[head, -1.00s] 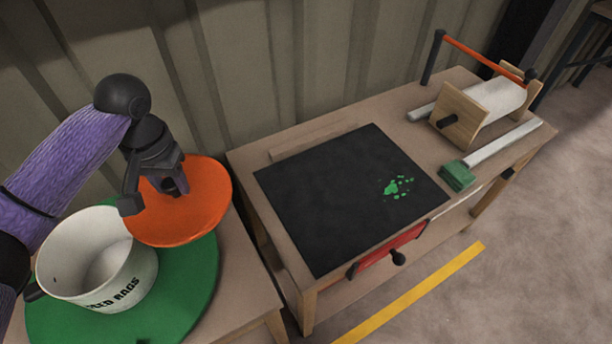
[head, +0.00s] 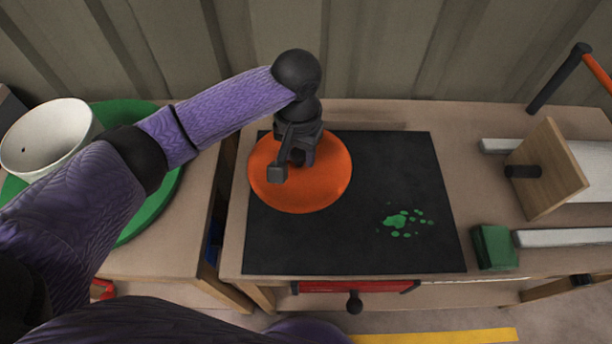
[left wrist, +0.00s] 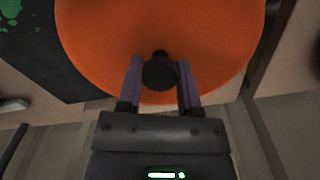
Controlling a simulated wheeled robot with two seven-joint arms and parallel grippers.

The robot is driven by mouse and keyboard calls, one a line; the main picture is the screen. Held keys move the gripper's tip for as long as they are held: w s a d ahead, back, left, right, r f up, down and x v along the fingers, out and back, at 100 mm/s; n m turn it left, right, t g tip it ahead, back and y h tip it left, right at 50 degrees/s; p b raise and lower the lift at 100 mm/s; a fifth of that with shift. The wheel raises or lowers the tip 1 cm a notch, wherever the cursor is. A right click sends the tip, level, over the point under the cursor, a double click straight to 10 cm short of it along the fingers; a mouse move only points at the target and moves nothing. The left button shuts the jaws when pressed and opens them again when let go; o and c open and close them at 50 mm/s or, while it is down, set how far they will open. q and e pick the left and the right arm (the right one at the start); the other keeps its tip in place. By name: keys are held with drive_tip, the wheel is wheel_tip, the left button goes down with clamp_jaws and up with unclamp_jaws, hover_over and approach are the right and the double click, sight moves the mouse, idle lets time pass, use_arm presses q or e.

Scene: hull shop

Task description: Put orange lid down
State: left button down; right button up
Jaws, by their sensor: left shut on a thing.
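The orange lid (head: 325,185) is a round disc with a dark knob (left wrist: 159,73) at its middle, seen in the left wrist view. My left gripper (head: 292,165) is shut on the knob, with a finger on either side of it. In the head view the lid is over the left part of the black mat (head: 360,245) and hides that corner of it. I cannot tell whether the lid touches the mat or hangs just above it. My right gripper is not in view.
Green paint spots (head: 398,222) mark the mat's right part. A white pot (head: 45,140) sits on a green disc (head: 150,205) at the left.

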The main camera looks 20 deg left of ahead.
sight(300, 172)
use_arm(q)
wheel_tip(300, 172, down, 6)
drive_tip(key=b, duration=0.3)
drive_tip(key=shift+f, duration=0.3)
drive_tip(key=shift+r, duration=0.2)
drive_tip(key=shift+c, duration=1.4)
unclamp_jaws()
drive_tip(key=shift+f, duration=0.1)
wheel_tip(300, 172, up, 12)
drive_tip(key=p, duration=0.7)
drive_tip(key=shift+r, duration=0.2)
